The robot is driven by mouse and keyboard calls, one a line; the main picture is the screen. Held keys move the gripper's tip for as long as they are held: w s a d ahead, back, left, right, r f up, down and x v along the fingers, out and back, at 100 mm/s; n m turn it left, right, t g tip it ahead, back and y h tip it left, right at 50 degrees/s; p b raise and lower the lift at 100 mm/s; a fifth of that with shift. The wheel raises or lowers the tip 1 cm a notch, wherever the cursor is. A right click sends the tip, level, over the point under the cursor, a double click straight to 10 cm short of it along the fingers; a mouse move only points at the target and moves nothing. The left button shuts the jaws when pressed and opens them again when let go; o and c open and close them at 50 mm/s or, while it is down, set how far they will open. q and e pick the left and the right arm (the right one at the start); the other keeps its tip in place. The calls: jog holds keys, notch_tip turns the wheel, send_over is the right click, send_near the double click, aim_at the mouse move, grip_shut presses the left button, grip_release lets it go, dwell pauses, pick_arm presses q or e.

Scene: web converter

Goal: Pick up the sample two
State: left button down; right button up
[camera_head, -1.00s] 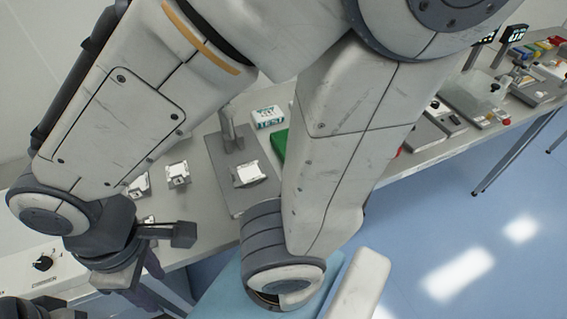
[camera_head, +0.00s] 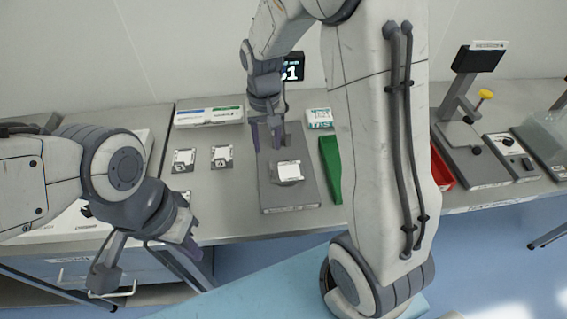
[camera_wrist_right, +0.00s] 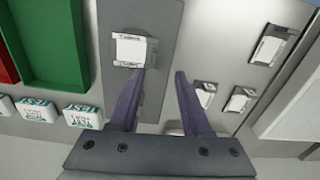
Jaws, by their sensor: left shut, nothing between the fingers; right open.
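Three small metal sample holders with white faces stand on the left part of the table in the head view: one at back left (camera_head: 184,160), one beside it (camera_head: 221,157), and one in front (camera_head: 183,197), partly hidden by my left arm. Their labels are too small to read, so I cannot tell which is sample two. A similar holder (camera_head: 288,172) sits on a grey plate. My right gripper (camera_head: 265,138) is open, pointing down above the plate's back. In the right wrist view its fingers (camera_wrist_right: 160,74) are empty near that holder (camera_wrist_right: 133,48). My left gripper (camera_head: 195,262) is shut and empty before the table's front edge.
A green tray (camera_head: 331,170) and a red tray (camera_head: 442,170) lie right of the plate. A TEST box (camera_head: 319,118) and a long white box (camera_head: 208,116) stand behind. A grey stand device (camera_head: 463,140) is further right. An upright post rises at the plate's back.

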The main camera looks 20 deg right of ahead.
send_over(272, 162)
jog(key=shift+m, duration=0.4)
jog(key=f, duration=0.3)
jog(key=s+f+p, duration=0.1)
jog(key=f, duration=0.1)
jog(key=shift+f, duration=0.3)
jog(key=f, duration=0.1)
jog(key=f+p, duration=0.1)
jog(key=f, duration=0.1)
jog(key=w+f+p, duration=0.1)
jog(key=f, duration=0.1)
jog(key=shift+a, duration=0.1)
jog(key=shift+f, duration=0.4)
jog(key=shift+c, duration=0.3)
grip_shut()
